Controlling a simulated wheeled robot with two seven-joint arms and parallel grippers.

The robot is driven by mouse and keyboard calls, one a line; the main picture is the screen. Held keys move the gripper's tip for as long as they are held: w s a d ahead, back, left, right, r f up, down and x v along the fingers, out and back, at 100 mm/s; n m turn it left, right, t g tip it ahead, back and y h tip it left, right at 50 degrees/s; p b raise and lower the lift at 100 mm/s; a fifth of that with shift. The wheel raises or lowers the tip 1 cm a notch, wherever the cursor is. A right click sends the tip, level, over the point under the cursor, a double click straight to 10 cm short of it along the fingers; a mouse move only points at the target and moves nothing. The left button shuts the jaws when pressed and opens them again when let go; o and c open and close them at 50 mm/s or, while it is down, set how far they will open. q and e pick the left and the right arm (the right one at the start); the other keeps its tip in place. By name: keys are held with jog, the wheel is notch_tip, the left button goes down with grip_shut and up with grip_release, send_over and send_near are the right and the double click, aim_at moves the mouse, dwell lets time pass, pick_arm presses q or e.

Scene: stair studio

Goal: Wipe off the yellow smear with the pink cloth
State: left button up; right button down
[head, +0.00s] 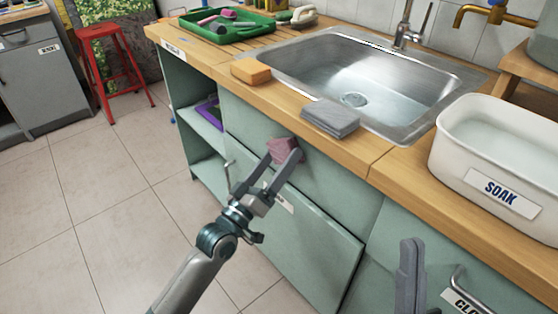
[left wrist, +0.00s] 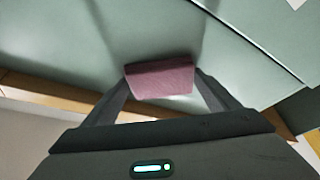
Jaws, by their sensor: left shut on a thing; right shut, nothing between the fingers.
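The pink cloth (head: 283,147) is a small folded pad. My left gripper (head: 284,153) is shut on it and holds it at the upper green cabinet front (head: 335,205), just under the counter edge. In the left wrist view the cloth (left wrist: 160,82) sits between both fingertips with the green front behind it. I cannot tell whether the cloth touches that front. I make out no yellow smear in either view; the cloth and fingers cover part of the cabinet front. My right gripper (head: 411,262) is shut and empty, low at the right before the cabinets.
A grey folded cloth (head: 330,118) and an orange sponge (head: 250,72) lie on the counter edge by the sink (head: 352,75). A white SOAK tub (head: 495,160) stands right, a green tray (head: 215,32) at the back. A red stool (head: 108,60) stands left. The tiled floor there is clear.

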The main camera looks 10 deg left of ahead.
aim_at(272, 149)
pick_arm(q)
jog(key=shift+w, duration=0.1)
jog(key=shift+w+a+f, duration=0.1)
jog(key=shift+w+a, duration=0.45)
jog(key=shift+a, duration=0.2)
jog(key=shift+w+a, duration=0.5)
jog(key=shift+a, duration=0.2)
jog(key=shift+w+a+b, duration=0.6)
jog(key=shift+w+a, duration=0.5)
jog(key=shift+a, duration=0.25)
jog(key=shift+a, duration=0.1)
jog(key=shift+s+a, duration=0.35)
jog(key=shift+s, duration=0.1)
jog(key=shift+s+a+p, duration=0.4)
jog(key=shift+s+a, duration=0.3)
jog(key=shift+s, duration=0.25)
jog(key=shift+s+a+p, duration=0.35)
jog(key=shift+s+a, duration=0.3)
jog(key=shift+s, duration=0.25)
